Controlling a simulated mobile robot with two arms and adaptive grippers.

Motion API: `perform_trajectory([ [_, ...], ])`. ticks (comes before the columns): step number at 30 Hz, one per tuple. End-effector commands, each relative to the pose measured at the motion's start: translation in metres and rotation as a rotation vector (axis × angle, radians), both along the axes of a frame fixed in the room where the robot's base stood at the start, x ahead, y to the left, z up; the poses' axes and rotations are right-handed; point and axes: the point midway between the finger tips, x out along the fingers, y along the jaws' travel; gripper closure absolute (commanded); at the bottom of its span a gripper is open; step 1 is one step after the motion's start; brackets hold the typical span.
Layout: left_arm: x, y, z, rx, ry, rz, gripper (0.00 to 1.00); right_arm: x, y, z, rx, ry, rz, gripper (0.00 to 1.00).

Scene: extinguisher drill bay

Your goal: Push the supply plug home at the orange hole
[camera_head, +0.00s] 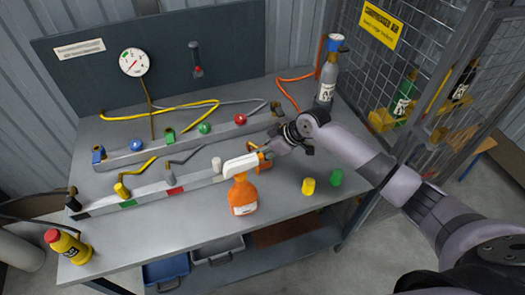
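No orange hole can be made out clearly; an orange spray bottle (243,196) with a white head stands in front and hides part of the rail. An orange hose (283,92) runs from the grey cylinder (326,84) towards the gripper, its end hidden. My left gripper is not in view.
A yellow plug (121,189) and a grey plug (169,176) with hoses sit along the front rail. The back rail (178,144) carries coloured knobs.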

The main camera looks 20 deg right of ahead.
Motion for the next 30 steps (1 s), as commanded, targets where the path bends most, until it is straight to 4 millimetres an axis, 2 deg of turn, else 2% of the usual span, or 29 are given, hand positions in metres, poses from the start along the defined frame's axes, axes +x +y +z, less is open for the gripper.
perform_trajectory([
  [1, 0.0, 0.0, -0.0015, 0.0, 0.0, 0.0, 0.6, -0.0078, -0.0005, -0.0143, -0.013, 0.026, 0.005, 1.0],
  [7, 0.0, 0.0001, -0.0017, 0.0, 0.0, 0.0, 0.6, -0.0081, -0.0006, -0.0147, -0.014, 0.028, 0.006, 1.0],
  [8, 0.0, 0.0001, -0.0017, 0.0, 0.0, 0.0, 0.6, -0.0081, -0.0006, -0.0148, -0.014, 0.028, 0.006, 0.77],
  [18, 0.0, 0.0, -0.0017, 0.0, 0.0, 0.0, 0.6, -0.008, -0.0015, -0.0149, -0.016, 0.028, 0.005, 0.55],
  [30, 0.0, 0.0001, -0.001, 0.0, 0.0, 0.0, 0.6, -0.0058, -0.0019, -0.0107, -0.013, 0.02, 0.003, 0.55],
])
